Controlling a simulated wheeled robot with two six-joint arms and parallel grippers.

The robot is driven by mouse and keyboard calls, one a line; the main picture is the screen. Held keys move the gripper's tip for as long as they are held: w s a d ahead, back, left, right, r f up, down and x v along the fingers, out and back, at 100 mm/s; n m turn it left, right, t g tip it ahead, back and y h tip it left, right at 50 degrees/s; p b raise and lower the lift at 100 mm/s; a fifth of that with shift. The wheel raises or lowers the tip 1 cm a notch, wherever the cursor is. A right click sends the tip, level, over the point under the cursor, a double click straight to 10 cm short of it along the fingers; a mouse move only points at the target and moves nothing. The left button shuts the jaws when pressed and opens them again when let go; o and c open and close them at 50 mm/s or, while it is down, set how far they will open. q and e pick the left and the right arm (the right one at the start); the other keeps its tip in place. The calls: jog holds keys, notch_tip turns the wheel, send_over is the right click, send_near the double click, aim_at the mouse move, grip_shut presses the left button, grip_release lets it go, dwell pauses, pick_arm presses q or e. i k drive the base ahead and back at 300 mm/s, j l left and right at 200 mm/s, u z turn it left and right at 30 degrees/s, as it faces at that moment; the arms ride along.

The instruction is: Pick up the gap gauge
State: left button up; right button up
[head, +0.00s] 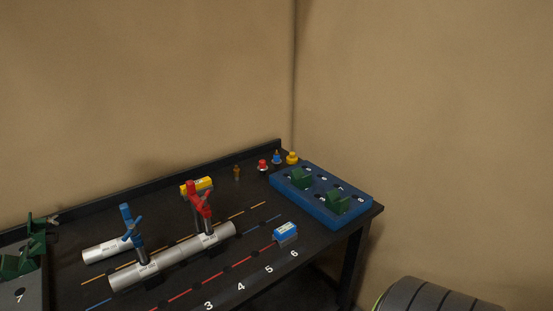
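I cannot tell for certain which thing is the gap gauge. A small blue block with a pale label (285,231) sits on the black bench (330,242) near its front edge, by the painted 6. Neither of my grippers shows in the head view.
Grey pipes (180,258) with red and blue valve handles (129,225) stand mid-bench. A blue tray (318,191) with green pieces is at the right. Small coloured parts sit behind it. Green pieces (18,264) lie at the far left.

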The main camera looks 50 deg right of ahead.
aim_at(286, 234)
jog(key=z, duration=1.6)
